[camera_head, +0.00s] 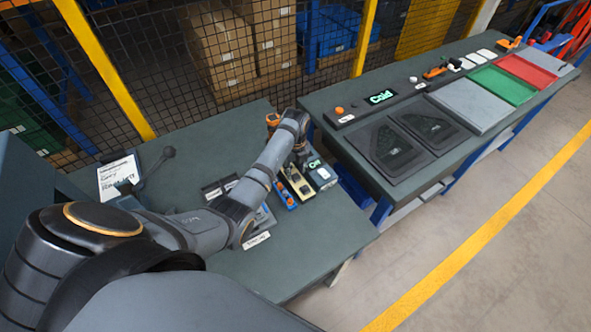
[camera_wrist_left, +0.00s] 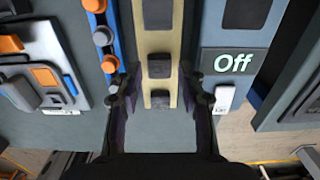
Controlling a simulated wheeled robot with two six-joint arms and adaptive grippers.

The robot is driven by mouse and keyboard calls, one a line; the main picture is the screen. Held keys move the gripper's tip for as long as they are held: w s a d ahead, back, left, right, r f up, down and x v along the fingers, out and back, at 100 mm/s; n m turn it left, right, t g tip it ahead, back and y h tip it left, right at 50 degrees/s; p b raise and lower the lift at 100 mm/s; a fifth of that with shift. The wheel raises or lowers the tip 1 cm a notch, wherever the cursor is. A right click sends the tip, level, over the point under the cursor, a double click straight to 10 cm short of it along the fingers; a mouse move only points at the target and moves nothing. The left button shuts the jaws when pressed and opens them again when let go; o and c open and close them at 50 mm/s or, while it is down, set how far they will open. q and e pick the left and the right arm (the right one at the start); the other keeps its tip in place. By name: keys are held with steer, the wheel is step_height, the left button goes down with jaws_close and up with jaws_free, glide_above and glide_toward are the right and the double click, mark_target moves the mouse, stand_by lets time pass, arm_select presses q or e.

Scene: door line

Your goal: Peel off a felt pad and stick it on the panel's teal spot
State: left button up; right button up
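A beige strip (camera_wrist_left: 182,40) carries a row of dark square pads (camera_wrist_left: 160,65) that look like felt pads. It also shows in the head view (camera_head: 297,186). My left gripper (camera_wrist_left: 160,88) is open above the strip's near end, one finger on each side of it, with nothing between the fingers; whether it touches the strip I cannot tell. In the head view its fingertips are hidden behind the wrist. Two dark panels (camera_head: 436,124) lie on the right bench; I see no teal spot on them. My right gripper is not in view.
Beside the beige strip are a blue strip (camera_wrist_left: 118,52) with orange and grey knobs and a box with an "Off" display (camera_wrist_left: 233,62). A "Cold" display (camera_head: 381,97), a green tray (camera_head: 503,85) and a red tray (camera_head: 527,70) are on the right bench. A mesh fence stands behind.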

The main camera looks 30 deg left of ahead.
arm_select(q)
steer(key=shift+d+f, duration=0.15)
steer(key=shift+f, duration=0.4)
steer(key=shift+s+f, duration=0.1)
steer(key=shift+f, duration=0.35)
steer(key=shift+c, duration=0.3)
steer(key=c, duration=0.7)
steer(key=o, duration=0.4)
jaws_close()
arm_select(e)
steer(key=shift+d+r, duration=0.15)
arm_select(q)
steer(key=shift+r, duration=0.15)
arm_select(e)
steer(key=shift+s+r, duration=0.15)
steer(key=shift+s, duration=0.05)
